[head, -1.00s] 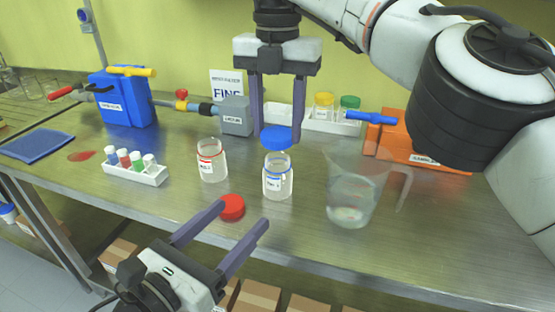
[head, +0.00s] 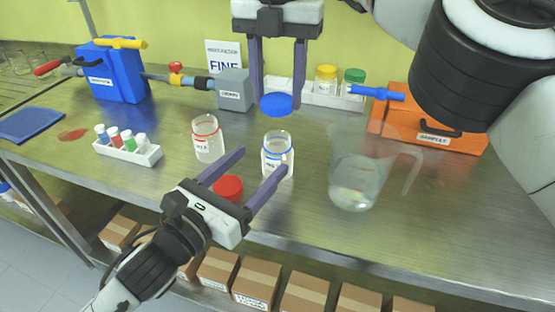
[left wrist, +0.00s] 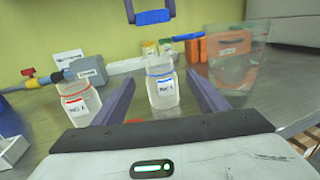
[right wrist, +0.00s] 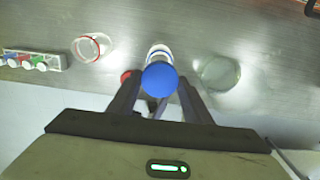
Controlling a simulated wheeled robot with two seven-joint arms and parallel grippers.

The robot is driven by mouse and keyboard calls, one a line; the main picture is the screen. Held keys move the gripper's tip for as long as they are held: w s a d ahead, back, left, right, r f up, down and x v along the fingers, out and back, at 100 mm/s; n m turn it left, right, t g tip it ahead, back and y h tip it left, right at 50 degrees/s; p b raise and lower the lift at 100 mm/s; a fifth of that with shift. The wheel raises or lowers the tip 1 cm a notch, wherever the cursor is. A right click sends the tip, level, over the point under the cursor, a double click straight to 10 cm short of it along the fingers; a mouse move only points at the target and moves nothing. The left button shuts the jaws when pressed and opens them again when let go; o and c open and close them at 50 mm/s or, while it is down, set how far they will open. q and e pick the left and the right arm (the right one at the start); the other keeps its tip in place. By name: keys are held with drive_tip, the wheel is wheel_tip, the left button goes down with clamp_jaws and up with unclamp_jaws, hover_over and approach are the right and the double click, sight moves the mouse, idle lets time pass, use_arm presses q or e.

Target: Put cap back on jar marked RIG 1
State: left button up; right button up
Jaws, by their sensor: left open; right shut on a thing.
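The blue cap (head: 277,104) is held between the fingertips of my right gripper (head: 277,100). It hangs just above an open clear jar with a blue ring (head: 277,156), with a gap between them. The jar stands upright on the bench; its label in the left wrist view (left wrist: 162,92) looks like RIG 1 but is small. My left gripper (head: 262,160) is open and low, its fingers pointing at this jar, which shows between them in the left wrist view. The right wrist view shows the blue cap (right wrist: 160,77) over the jar mouth.
A second open jar with a red ring (head: 207,140) stands left. A red cap (head: 228,187) lies on the bench between my left gripper's fingers in the head view. A clear beaker (head: 357,178) stands right. A vial rack (head: 128,151) is further left.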

sight(271, 151)
use_arm(q)
drive_tip(key=x, duration=0.6)
drive_tip(key=shift+w, duration=0.1)
drive_tip(key=c, duration=1.6)
use_arm(e)
drive_tip(key=shift+f, duration=2.45)
drive_tip(key=shift+f, duration=0.1)
drive_tip(key=shift+f, duration=0.8)
drive_tip(key=shift+f, duration=0.3)
drive_tip(key=shift+f, duration=0.35)
